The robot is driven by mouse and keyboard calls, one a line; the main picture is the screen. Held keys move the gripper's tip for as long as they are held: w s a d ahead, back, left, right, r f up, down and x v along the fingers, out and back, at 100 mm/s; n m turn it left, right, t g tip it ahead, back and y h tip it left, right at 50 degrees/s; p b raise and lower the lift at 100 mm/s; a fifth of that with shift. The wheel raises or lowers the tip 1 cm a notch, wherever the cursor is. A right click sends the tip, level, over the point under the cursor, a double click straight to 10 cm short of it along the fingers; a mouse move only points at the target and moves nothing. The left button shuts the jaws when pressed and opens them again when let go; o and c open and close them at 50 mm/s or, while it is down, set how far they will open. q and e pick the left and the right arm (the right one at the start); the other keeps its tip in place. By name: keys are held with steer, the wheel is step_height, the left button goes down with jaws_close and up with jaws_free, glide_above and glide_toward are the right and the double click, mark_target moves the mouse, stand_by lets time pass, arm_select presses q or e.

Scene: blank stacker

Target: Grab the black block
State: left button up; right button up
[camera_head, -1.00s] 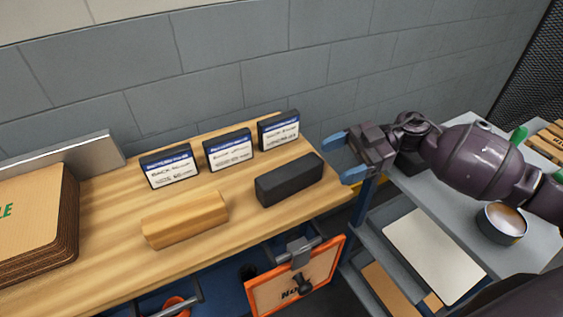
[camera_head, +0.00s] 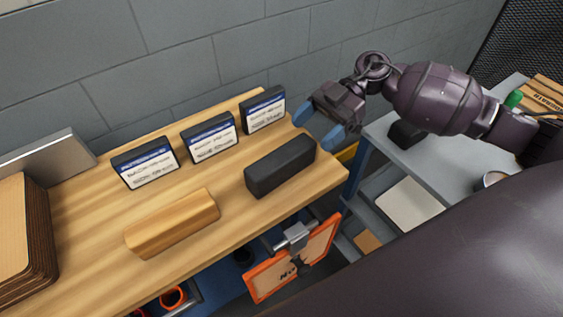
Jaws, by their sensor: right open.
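The black block (camera_head: 281,166) lies on the wooden bench top near its right end. My right gripper (camera_head: 318,129) is open and empty, its blue fingertips just beyond the block's far right end. It seems to be apart from the block and above the bench edge. The arm comes in from the right. My left gripper does not show.
A wooden block (camera_head: 172,224) lies left of the black block. Three labelled black boxes stand behind: left (camera_head: 146,163), middle (camera_head: 210,138), right (camera_head: 263,110). A brown stack (camera_head: 24,238) is at the left. A grey shelf cart (camera_head: 400,160) stands at the right.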

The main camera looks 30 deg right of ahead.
mark_target(301, 142)
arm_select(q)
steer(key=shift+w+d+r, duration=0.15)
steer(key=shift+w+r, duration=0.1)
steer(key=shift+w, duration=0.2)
arm_select(e)
steer(key=shift+x, duration=2.55)
steer(key=shift+d, duration=0.1)
steer(key=c, duration=1.3)
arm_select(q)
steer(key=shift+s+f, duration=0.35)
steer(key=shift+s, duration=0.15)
arm_select(e)
steer(key=shift+o, duration=0.2)
steer(key=shift+r, duration=0.1)
